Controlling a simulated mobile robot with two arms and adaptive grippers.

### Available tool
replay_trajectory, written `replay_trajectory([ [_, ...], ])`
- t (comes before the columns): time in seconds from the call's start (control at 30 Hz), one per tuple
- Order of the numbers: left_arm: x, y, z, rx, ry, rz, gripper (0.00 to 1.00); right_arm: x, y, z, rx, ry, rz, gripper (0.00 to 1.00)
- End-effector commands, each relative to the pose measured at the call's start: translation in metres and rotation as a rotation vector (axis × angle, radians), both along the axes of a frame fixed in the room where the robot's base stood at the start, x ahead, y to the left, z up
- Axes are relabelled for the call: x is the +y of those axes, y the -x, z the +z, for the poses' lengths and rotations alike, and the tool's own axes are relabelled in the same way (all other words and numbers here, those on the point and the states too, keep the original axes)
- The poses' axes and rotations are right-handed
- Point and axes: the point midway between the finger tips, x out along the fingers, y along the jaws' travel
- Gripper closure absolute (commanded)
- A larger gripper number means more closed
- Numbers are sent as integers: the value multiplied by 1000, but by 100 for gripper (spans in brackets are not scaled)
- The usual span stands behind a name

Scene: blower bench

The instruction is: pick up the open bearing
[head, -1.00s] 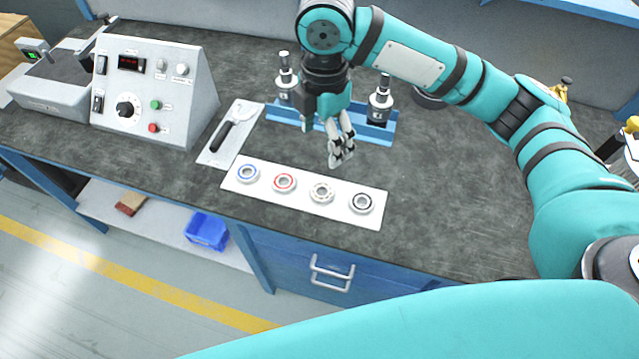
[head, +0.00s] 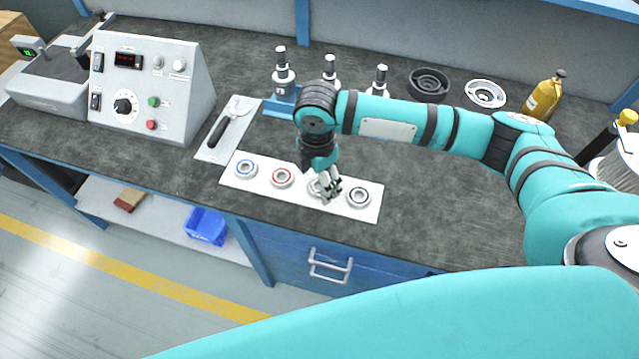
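Several bearings lie in a row on a white strip (head: 240,183) near the bench's front edge. From left they are blue-ringed (head: 245,169), red-ringed (head: 282,178), the open bearing (head: 313,187) and a black-ringed one (head: 359,197). The open bearing is mostly hidden by my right gripper (head: 330,197), which points down right over it. The fingertips are at or just above the bearing. Contact and the gap between the fingers cannot be made out. My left gripper is not in view.
A blue rack (head: 277,107) with several black-and-silver spindles stands behind my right arm. A dark ring part (head: 429,84), a silver ring part (head: 485,94) and a yellow bottle (head: 543,96) are at the back right. A control box (head: 150,85) and a puller tool (head: 232,122) are left.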

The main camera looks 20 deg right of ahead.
Motion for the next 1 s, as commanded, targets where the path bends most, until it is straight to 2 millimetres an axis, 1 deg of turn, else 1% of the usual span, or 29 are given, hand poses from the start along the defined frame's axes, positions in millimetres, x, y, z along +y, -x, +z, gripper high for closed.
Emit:
replay_trajectory([
  [0.03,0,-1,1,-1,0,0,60,-1,1,-7,2,2,0,27],
  [0.13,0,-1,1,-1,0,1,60,-1,0,-15,0,1,1,27],
  [0.37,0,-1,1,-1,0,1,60,0,0,-18,-1,1,2,27],
  [0.4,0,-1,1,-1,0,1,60,0,0,-18,-1,1,1,28],
  [0.87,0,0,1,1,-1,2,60,0,0,-17,-1,1,1,88],
  [0.9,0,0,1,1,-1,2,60,0,0,-17,-2,0,1,90],
  [1.0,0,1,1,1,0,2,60,0,0,-17,-2,0,1,90],
])
